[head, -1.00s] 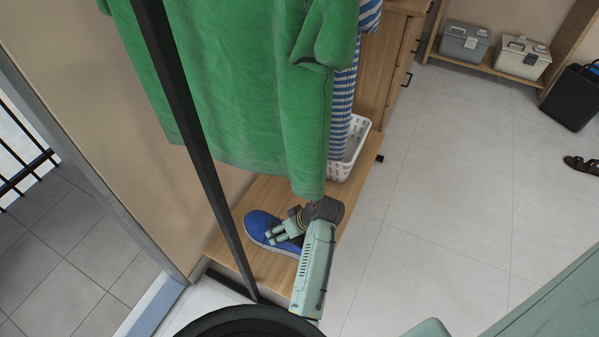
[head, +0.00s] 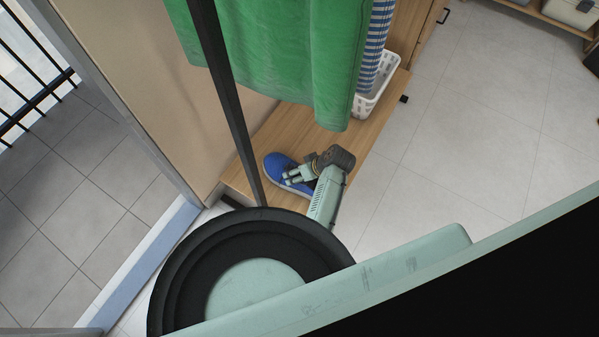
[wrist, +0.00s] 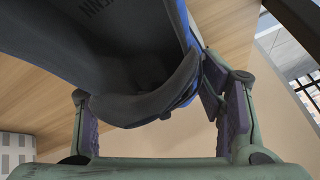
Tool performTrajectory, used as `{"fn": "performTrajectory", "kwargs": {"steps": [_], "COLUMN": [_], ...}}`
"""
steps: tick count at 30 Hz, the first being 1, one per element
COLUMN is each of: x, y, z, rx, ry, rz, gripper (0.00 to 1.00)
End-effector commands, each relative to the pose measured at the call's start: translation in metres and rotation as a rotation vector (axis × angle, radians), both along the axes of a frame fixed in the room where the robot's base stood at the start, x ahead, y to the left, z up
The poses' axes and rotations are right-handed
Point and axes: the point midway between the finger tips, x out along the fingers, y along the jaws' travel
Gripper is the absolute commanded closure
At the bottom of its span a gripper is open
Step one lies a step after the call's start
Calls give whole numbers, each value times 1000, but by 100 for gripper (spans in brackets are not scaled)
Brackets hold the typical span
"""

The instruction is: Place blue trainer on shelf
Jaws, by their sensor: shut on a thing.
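The blue trainer (head: 281,163) is on or just over the wooden shelf (head: 378,131), at its near end in the head view; I cannot tell whether its sole touches the wood. My gripper (head: 299,176) is at the trainer's heel end, with the toe pointing to the upper left. In the wrist view the dark heel and collar of the trainer (wrist: 150,95) sit between the two fingers of my gripper (wrist: 160,112). The fingers are shut on it.
A green garment (head: 300,70) hangs over the shelf beside a blue-striped one (head: 375,45). A white basket (head: 374,98) stands farther along the shelf. A dark post (head: 228,95) rises in front. The tiled floor on the right (head: 470,110) is clear.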

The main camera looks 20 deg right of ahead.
Motion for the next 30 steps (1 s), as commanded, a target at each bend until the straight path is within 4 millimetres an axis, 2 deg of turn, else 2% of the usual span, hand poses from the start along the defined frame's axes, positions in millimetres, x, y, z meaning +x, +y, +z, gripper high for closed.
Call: {"fn": "performTrajectory", "kwargs": {"steps": [7, 8, 16, 25, 30], "x": [0, 0, 0, 0, -3], "y": [0, 0, 0, 0, -4], "z": [-3, -2, -2, -1, 10], "rx": [0, 0, 0, 0, -1], "ry": [-1, 0, 0, 0, -2], "rz": [1, 0, 0, 0, -1], "gripper": [76, 35, 17, 17, 17]}}
